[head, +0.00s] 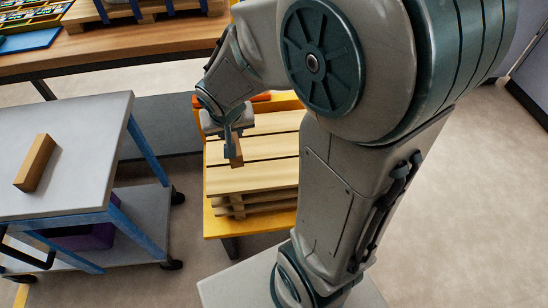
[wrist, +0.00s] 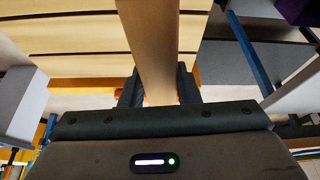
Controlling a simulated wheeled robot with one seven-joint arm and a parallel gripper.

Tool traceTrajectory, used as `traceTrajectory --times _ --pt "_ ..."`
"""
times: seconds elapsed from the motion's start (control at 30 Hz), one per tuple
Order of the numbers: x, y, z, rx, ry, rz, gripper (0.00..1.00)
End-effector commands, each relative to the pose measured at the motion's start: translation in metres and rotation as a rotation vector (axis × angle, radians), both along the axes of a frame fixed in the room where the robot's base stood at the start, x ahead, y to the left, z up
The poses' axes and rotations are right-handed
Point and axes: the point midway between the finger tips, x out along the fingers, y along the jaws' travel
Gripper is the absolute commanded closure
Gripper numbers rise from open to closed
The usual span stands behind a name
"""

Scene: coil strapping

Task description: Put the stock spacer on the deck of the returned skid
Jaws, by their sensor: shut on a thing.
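My gripper (head: 233,132) is shut on a wooden spacer (head: 237,155), a plain light-brown bar that points downward in the head view. In the wrist view, the spacer (wrist: 150,42) runs away from between the two dark fingers (wrist: 158,88). The skid (head: 270,149), a slatted wooden pallet, sits on a yellow stand. The spacer is over the left part of its deck in the head view; I cannot tell whether they touch. The skid's slats (wrist: 65,37) also show behind the spacer in the wrist view. My arm hides the skid's right side in the head view.
A second wooden bar (head: 36,162) lies on the grey-topped blue trolley (head: 85,125) at the left. The yellow stand (head: 215,222) stands right of the trolley. A wooden workbench (head: 150,48) with another pallet is behind. Open floor (head: 470,210) lies at the right.

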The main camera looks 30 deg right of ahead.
Motion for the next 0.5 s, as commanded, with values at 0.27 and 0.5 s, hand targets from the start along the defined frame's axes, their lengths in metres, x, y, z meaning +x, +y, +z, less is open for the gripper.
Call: traceTrajectory --times 0.27,0.5 --pt "-0.034 0.003 -0.019 0.013 -0.009 -0.083 0.98" --pt "-0.027 0.002 -0.027 0.014 -0.004 -0.101 0.98"
